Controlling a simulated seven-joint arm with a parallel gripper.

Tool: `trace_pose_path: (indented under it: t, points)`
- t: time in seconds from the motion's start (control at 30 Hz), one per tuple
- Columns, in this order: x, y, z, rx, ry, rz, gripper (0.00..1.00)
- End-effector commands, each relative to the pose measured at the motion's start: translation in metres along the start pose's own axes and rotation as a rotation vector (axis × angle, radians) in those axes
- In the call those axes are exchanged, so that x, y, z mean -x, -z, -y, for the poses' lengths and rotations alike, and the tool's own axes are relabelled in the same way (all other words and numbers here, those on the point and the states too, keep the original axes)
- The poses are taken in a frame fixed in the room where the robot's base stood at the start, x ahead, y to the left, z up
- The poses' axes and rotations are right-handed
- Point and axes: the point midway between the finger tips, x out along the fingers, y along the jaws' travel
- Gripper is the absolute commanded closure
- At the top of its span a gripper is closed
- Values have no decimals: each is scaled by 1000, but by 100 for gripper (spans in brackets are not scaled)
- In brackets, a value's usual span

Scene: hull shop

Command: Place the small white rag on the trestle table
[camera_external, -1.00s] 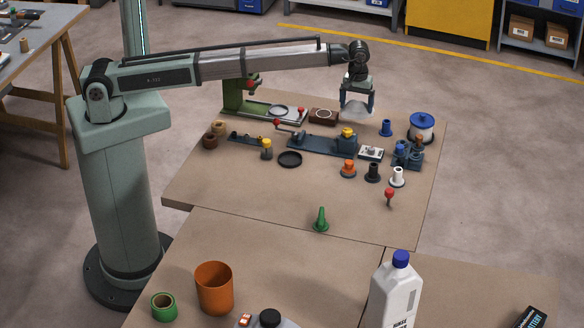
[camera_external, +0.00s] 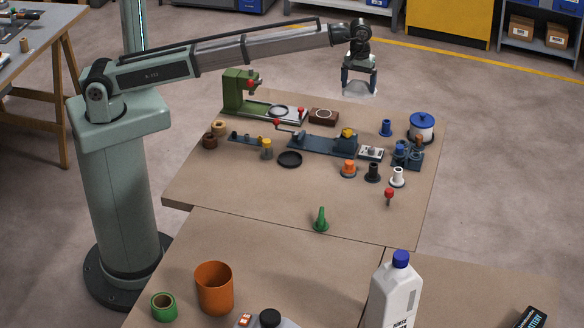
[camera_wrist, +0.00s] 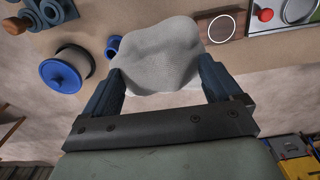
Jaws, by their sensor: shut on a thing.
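My gripper (camera_external: 359,92) is shut on the small white rag (camera_external: 360,87) and holds it in the air above the back right part of the brown workbench (camera_external: 270,200). In the wrist view the rag (camera_wrist: 158,50) is bunched between the two fingers of my gripper (camera_wrist: 162,75). Its pale grey-white cloth bulges out beyond the fingertips. A table with wooden trestle-like legs (camera_external: 18,72) stands at the upper left, behind my base and far from my gripper. Only part of it is in view.
The workbench holds a green press (camera_external: 238,92), a blue-lidded pot (camera_external: 422,127), a small brown block (camera_external: 323,117) and several small fittings. An orange cup (camera_external: 213,288) and a white bottle (camera_external: 395,295) stand at the front. The left table carries some items.

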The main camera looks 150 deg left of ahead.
Motion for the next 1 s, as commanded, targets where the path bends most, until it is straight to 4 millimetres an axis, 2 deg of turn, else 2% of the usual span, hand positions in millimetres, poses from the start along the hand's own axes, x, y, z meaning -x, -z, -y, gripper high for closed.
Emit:
trace_pose_path:
  t: [0.17, 0.37, 0.7, 1.0]
  points:
    - [0, -39, -17, -83, 0, 0, 38]
    - [0, -105, -40, -222, -1, 0, 38]
    - [0, -247, -71, -513, -1, -1, 38]
    - [-1, -377, -78, -769, 0, -1, 38]
